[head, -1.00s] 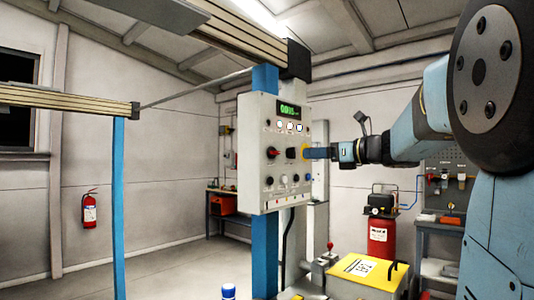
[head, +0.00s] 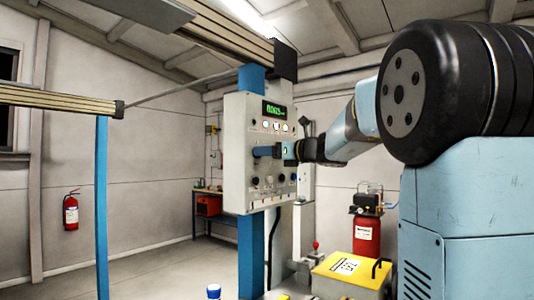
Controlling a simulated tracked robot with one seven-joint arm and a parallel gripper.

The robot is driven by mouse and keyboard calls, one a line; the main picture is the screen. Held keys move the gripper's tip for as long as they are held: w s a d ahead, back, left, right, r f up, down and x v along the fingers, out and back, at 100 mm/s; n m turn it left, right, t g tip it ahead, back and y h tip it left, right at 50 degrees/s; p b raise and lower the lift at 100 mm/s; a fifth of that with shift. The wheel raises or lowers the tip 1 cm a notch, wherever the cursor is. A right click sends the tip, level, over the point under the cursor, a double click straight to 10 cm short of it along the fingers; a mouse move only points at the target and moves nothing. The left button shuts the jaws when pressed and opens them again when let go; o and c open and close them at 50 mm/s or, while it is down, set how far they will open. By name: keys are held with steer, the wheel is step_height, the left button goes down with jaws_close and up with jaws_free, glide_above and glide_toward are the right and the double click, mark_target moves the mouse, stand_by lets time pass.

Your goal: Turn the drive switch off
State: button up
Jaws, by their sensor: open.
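The control panel (head: 233,165) is a light grey box on a blue post, with a green lit display (head: 273,108) near its top. My gripper (head: 259,151) reaches in from the right, its blue fingers level at the middle row of the panel. The fingers are open, close in front of the panel's left side. They cover the place where the red-marked rotary switch sits, so the switch and its setting are hidden. I cannot tell whether the fingers touch it. Labels are too small to read, so I cannot confirm which control is the drive switch.
Round lit gauges or buttons (head: 276,126) sit above my gripper, and dark knobs (head: 268,180) sit below it. A yellow case (head: 350,269) stands at the lower right, near a red compressor (head: 367,238). A red fire extinguisher (head: 71,212) hangs on the left wall.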

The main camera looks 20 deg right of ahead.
steer(key=shift+w+a, duration=0.3)
steer(key=shift+w, duration=0.1)
steer(key=c, duration=1.1)
steer(key=shift+o, duration=0.2)
